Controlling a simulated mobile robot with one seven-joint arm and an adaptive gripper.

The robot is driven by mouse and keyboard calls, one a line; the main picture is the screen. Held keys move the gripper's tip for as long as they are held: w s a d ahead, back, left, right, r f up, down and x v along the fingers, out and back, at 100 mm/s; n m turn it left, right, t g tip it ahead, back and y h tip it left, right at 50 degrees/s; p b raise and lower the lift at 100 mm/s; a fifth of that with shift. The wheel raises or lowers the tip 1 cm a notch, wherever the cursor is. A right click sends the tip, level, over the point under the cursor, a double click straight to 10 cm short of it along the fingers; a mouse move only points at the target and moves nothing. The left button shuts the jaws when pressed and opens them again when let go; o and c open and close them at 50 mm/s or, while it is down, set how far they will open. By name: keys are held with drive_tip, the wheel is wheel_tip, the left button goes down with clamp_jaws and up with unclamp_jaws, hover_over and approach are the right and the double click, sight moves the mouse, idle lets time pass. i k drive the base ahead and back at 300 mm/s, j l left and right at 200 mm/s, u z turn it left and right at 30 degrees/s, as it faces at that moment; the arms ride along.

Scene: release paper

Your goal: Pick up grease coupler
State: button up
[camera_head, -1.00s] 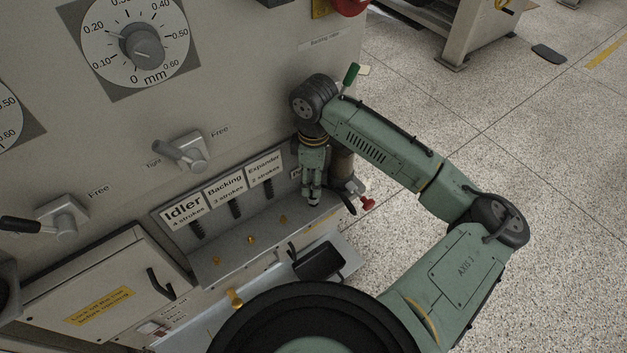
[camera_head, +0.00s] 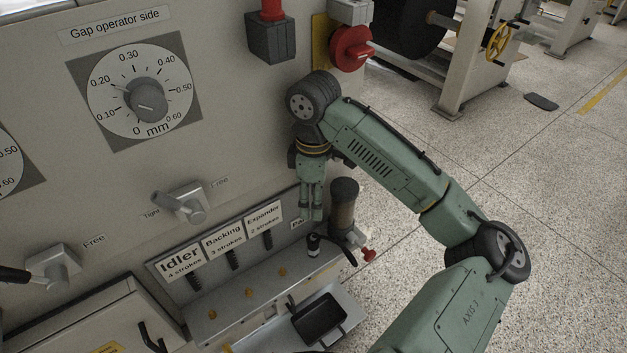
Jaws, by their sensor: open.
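A small black and silver fitting (camera_head: 314,244), apparently the grease coupler, stands upright on the right part of the grey ledge (camera_head: 228,304), beside a partly hidden label. My gripper (camera_head: 311,216) points straight down just above it. The gripper is open, with its fingers close together from this angle. A small gap shows between the fingertips and the top of the fitting, and nothing is seen held.
A dark cylinder (camera_head: 343,206) with a red knob (camera_head: 369,255) stands right of the fitting. Brass nipples (camera_head: 248,292) line the ledge, with an empty black tray (camera_head: 319,318) below. A lever (camera_head: 182,204) and red switch (camera_head: 351,48) jut from the panel.

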sight(313, 245)
drive_tip(key=k+l, duration=0.8)
drive_tip(key=l, duration=0.1)
